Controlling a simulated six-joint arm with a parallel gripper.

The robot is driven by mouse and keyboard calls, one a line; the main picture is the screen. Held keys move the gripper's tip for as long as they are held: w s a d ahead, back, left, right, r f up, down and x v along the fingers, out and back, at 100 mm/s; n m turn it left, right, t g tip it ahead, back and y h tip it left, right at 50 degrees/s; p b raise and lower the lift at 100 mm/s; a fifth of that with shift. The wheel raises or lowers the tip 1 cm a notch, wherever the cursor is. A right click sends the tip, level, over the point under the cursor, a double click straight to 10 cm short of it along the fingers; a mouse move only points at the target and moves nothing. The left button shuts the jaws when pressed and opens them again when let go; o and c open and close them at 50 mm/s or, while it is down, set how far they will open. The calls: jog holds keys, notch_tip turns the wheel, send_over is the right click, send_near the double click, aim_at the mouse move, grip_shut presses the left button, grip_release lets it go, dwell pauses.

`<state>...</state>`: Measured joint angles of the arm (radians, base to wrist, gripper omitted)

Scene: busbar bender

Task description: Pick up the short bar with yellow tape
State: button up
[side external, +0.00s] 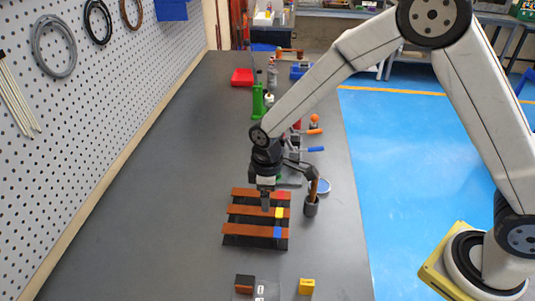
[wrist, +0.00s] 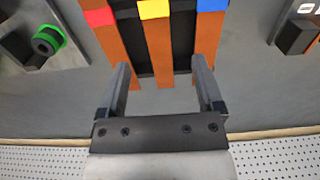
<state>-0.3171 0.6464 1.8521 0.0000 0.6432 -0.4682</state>
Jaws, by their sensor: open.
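The short bar with yellow tape (side external: 243,211) is copper-coloured and lies in the middle of a black rack (side external: 257,242). It lies between a red-taped bar (side external: 246,192) and a blue-taped bar (side external: 245,230). In the wrist view the yellow-taped bar (wrist: 160,50) is central, with the red-taped bar (wrist: 108,45) left and the blue-taped bar (wrist: 208,40) right. In the wrist view my gripper (wrist: 163,75) is open, one finger on each side of the yellow-taped bar's line. Its height above the bar is hard to tell.
A yellow block (side external: 306,286) and a black-and-brown block (side external: 244,283) sit at the near end. A green bottle (side external: 258,102), a red bin (side external: 242,77) and tools stand farther back. The bench's left side (side external: 150,190) is clear.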

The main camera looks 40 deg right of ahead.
aim_at(258, 211)
jog(key=shift+d+f, duration=0.15)
jog(key=shift+f, duration=2.45)
grip_shut()
